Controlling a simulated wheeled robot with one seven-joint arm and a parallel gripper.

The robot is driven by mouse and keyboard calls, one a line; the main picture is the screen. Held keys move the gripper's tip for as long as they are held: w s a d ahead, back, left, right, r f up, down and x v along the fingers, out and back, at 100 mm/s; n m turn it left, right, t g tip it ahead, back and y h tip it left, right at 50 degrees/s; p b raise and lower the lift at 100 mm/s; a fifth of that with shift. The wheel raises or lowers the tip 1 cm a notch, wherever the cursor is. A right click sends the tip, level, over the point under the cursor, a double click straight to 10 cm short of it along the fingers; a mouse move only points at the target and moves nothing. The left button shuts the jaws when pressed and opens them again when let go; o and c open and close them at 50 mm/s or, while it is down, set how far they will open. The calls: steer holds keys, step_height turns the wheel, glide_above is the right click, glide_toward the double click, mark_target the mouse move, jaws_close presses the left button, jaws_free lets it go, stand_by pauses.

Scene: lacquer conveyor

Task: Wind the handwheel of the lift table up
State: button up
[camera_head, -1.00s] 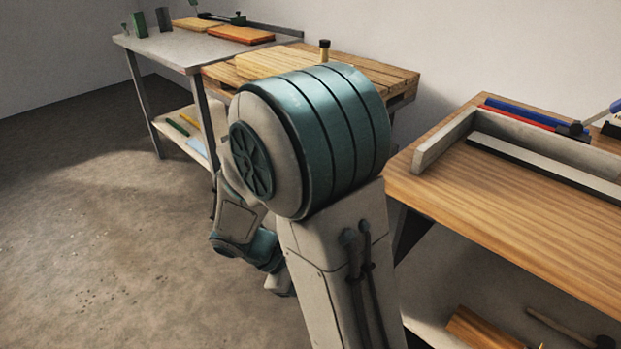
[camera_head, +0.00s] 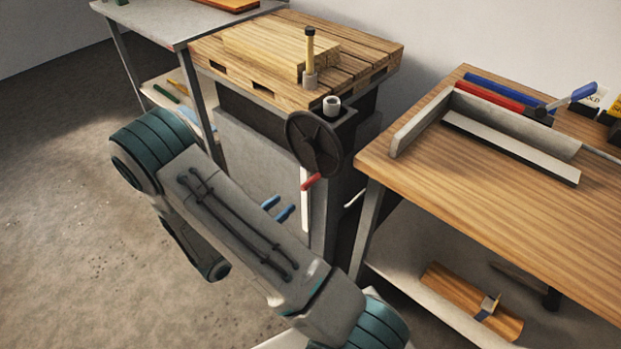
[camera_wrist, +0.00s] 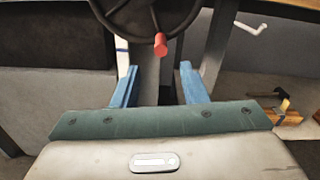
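The dark handwheel (camera_head: 314,143) is on the front of the lift table, below its wooden top (camera_head: 375,58). Its red handle (camera_head: 311,182) sticks out at the lower part of the rim. In the wrist view the handwheel (camera_wrist: 128,18) is cut off by the top edge, and the red handle (camera_wrist: 160,44) shows above the gap between my fingers. My gripper (camera_head: 279,206) has blue fingers, below and to the left of the handle in the head view. In the wrist view my gripper (camera_wrist: 159,74) is open and empty, apart from the handle.
A workbench (camera_head: 480,185) with a grey fence stands close on the right; a wooden block (camera_head: 455,292) lies on its lower shelf. Boards and a yellow-handled tool (camera_head: 310,50) are on the lift table. A grey table (camera_head: 165,22) adjoins at the left. Floor at left is clear.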

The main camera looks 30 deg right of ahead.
mark_target(319, 175)
steer(key=x, duration=1.2)
steer(key=shift+d, duration=0.1)
jaws_close()
